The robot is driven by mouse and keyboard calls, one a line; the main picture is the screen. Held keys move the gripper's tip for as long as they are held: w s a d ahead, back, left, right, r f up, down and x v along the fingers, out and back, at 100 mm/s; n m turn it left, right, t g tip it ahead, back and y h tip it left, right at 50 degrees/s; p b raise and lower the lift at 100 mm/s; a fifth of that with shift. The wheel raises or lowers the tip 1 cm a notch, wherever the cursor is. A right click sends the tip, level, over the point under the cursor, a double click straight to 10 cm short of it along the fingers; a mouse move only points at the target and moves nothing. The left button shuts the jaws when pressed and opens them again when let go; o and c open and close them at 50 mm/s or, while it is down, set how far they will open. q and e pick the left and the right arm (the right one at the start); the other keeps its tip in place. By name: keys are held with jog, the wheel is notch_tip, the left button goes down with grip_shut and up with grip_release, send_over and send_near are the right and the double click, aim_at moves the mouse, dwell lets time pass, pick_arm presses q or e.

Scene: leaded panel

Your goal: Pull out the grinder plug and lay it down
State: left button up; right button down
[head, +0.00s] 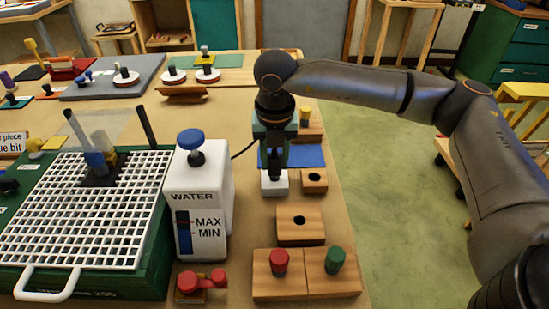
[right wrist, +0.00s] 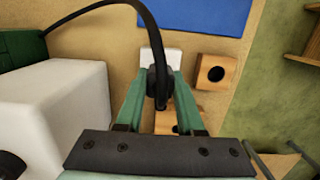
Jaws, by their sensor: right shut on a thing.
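My right gripper (head: 272,168) points down over the white socket block (head: 275,186) near the right side of the table. It is shut on the black grinder plug (right wrist: 158,80), which also shows as a dark tip at the block in the head view. The plug is upright over the block; I cannot tell whether it is still seated in it. A black cable (right wrist: 147,22) loops from the plug to the green grinder (head: 150,268) with its white grid top. The white block also shows in the right wrist view (right wrist: 172,57). My left gripper is out of view.
A white water tank (head: 204,215) with a blue knob stands left of the socket block. Wooden blocks with holes (head: 300,238) lie right and in front. A blue mat (head: 308,156) lies behind. Red and green knobs sit on a wooden block (head: 305,290) at the front.

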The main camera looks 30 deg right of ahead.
jog(key=shift+r, duration=0.15)
jog(key=shift+r+p, duration=0.3)
jog(key=shift+r, duration=0.25)
dwell(0.5)
